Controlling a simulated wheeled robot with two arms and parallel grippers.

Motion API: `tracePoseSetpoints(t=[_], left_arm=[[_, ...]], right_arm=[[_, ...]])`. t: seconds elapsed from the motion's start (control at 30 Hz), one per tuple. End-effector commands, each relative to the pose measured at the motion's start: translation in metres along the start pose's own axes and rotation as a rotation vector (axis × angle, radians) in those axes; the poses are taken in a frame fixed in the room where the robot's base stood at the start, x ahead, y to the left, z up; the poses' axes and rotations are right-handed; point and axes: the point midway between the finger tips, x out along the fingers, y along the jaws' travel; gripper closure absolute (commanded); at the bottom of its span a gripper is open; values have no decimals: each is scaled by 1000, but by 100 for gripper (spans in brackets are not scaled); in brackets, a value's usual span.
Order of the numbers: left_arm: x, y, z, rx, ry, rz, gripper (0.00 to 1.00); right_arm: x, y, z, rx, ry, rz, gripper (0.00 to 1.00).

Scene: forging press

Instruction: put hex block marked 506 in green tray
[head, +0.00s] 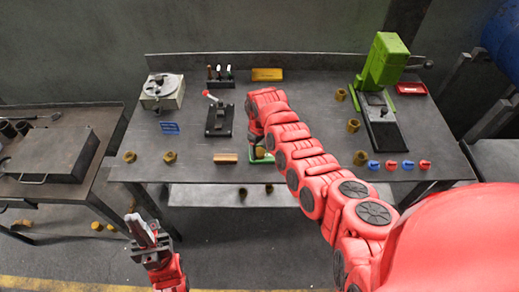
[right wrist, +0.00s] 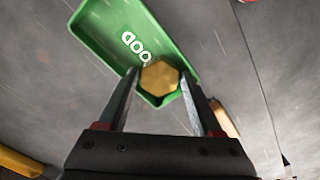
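The green tray (right wrist: 178,30) fills the upper middle of the right wrist view and has white lettering on its floor. In the head view the tray (head: 268,161) sits at the table's front edge, mostly hidden by my right arm. My right gripper (right wrist: 160,74) has its fingers on both sides of a brass hex block (right wrist: 160,78) and appears shut on it, over the tray's near end. I cannot tell whether the block touches the tray floor. No number can be read on it. My left gripper (head: 144,224) looks open and empty, low in front of the table.
Other brass hex blocks stand on the table, at the left (head: 169,158) and right (head: 353,126). A wooden-topped piece (head: 225,158) lies left of the tray. A green press (head: 385,62), a red tray (head: 410,88) and a yellow tray (head: 267,74) stand further back.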

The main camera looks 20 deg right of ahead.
Motion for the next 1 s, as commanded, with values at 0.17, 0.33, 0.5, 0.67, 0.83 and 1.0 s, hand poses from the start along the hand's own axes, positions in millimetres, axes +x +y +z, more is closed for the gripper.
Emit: tracePoseSetpoints(t=[0.17, 0.33, 0.5, 0.67, 0.83, 1.0], left_arm=[[1, 0, 0, 0, 0, 0, 100], [-4, 0, 1, 0, 0, 0, 100], [-16, 1, 3, 0, 0, 0, 100], [-25, 1, 4, 0, 0, 0, 100], [-16, 1, 3, 0, 0, 0, 100], [-15, 1, 2, 0, 0, 0, 100]], right_arm=[[-5, 0, 0, 0, 1, 0, 33], [-19, 0, -2, -1, 3, 1, 33], [-48, 1, -2, 1, 8, 3, 33], [-88, 1, -2, 0, 7, 4, 33], [-114, 1, 0, 1, 2, -2, 33], [-120, 1, -2, 4, 10, 1, 33]])
